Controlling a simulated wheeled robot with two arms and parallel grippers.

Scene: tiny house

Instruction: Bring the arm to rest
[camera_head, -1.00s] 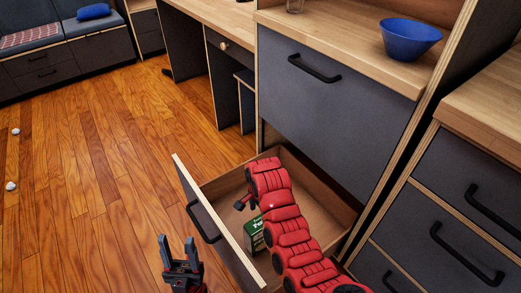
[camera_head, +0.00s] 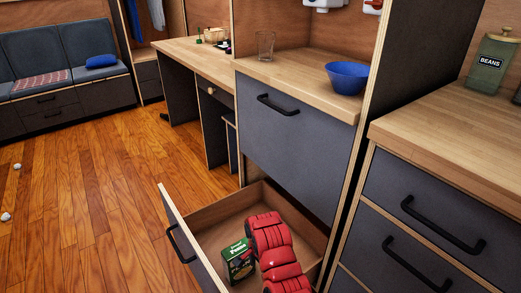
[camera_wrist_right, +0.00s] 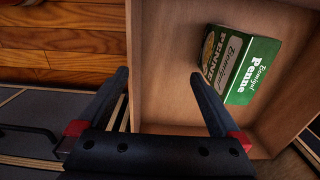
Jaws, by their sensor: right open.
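My right gripper (camera_wrist_right: 158,78) is open and empty in the right wrist view. Its two dark fingers point toward an open drawer (camera_wrist_right: 165,65), with the drawer's wooden edge showing between them. In the head view, part of my red right arm (camera_head: 272,248) shows over the same drawer (camera_head: 228,218), but its fingers are not visible there. A green and dark penne box (camera_head: 238,262) is in the drawer, left of the arm. It also shows in the wrist view (camera_wrist_right: 240,65), right of the fingers and apart from them. My left gripper is not in view.
The drawer juts out below a grey cabinet (camera_head: 290,135). A blue bowl (camera_head: 347,78) and a glass (camera_head: 265,46) stand on its counter. Another drawer unit (camera_head: 430,215) stands close on the right. The wooden floor (camera_head: 90,200) at left is mostly clear.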

